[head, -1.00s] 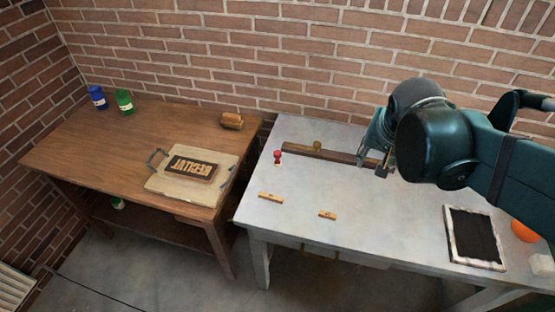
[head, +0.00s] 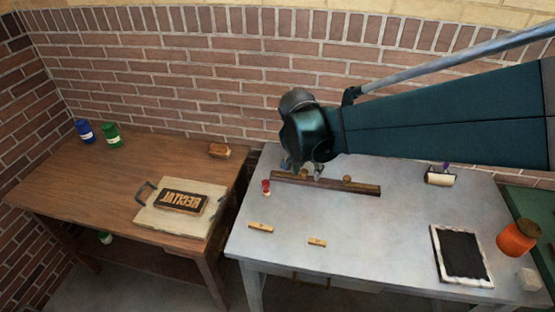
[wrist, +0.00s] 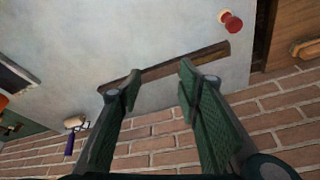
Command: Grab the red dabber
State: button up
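The red dabber (head: 266,187) stands on the grey table near its left edge, in the head view. It also shows at the top right of the wrist view (wrist: 231,22), with a pale part at one end. My gripper (head: 302,172) is above the back of the table, behind and to the right of the dabber, apart from it. In the wrist view my gripper's fingers (wrist: 158,82) are spread wide with nothing between them. A long wooden bar (head: 330,184) with knobs lies on the table below my gripper.
Two small wooden blocks (head: 260,227) (head: 317,241) lie in front of the dabber. An inking roller (head: 440,176), a dark framed slab (head: 461,254) and an orange jar (head: 517,237) are to the right. A brown table (head: 90,185) with a type tray (head: 155,216) stands left. A brick wall is behind.

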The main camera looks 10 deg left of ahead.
jog(key=w+a+f+m+p, duration=0.15)
jog(key=a+f, duration=0.25)
jog(key=a, duration=0.4)
jog(key=h, duration=0.2)
send_near(263, 184)
jog(key=shift+m, duration=0.45)
jog(key=x, duration=0.5)
jog(key=shift+p, duration=0.4)
jog(key=shift+w+d+f, duration=0.1)
jog(key=shift+x, duration=1.25)
jog(key=shift+f, duration=0.1)
jog(key=shift+b+x, duration=0.5)
jog(key=shift+x, duration=2.05)
jog(key=c, duration=0.9)
